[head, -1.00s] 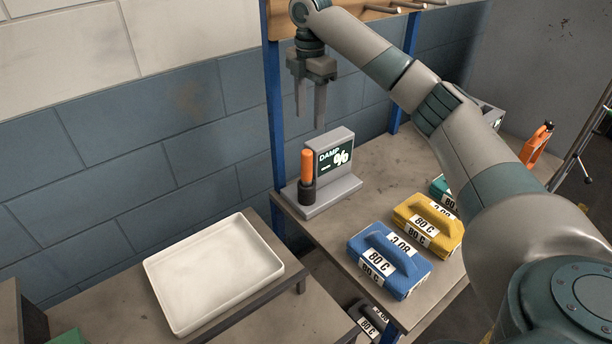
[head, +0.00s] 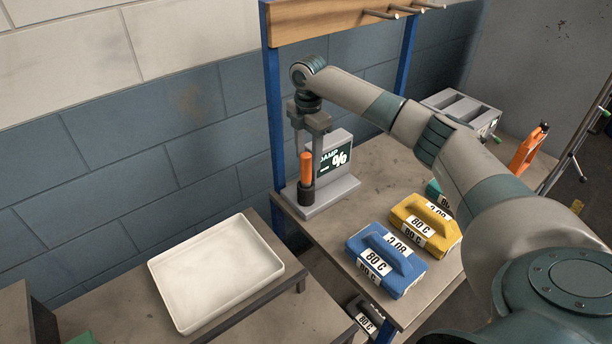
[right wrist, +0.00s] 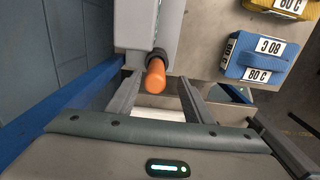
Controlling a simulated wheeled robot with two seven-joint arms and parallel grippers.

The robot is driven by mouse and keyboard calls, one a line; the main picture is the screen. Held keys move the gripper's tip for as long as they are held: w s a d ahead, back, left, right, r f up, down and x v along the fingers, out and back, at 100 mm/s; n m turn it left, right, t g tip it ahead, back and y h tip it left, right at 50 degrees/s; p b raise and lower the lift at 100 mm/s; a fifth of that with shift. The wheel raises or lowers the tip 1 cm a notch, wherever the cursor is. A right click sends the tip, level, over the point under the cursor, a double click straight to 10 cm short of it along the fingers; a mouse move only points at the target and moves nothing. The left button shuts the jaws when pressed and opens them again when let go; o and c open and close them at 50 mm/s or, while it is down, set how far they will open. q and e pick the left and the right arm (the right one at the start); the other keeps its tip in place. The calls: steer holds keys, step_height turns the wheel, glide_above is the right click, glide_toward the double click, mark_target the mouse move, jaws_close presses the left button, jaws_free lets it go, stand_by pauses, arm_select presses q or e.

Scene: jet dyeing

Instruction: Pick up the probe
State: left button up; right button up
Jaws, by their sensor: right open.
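The probe (head: 306,169) has an orange handle and stands upright in a dark holder (head: 306,196) on the grey damp meter (head: 332,187). The probe's orange end also shows in the right wrist view (right wrist: 155,78). My right gripper (head: 307,160) is open and empty of any held thing. Its fingers point down around the upper part of the probe in the head view. In the right wrist view the orange end lies between the two fingers (right wrist: 157,100), apparently apart from both. My left gripper is not in view.
A blue block (head: 386,262) and a yellow block (head: 427,224) lie on the table right of the meter. A white tray (head: 160,268) sits on the lower bench at left. A blue rack post (head: 276,110) stands close behind the meter.

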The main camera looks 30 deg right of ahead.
mark_target(306, 167)
steer(key=shift+f, duration=0.1)
steer(key=shift+w+a+f+p, duration=0.1)
steer(key=shift+w+f+p, duration=0.1)
steer(key=shift+f+p, duration=0.6)
step_height(306, 167, down, 2)
steer(key=shift+w+f+p, duration=0.1)
steer(key=shift+w+p, duration=0.05)
steer(key=shift+p, duration=0.35)
steer(key=shift+f, duration=0.7)
steer(key=shift+c, duration=0.5)
steer(key=c, duration=1)
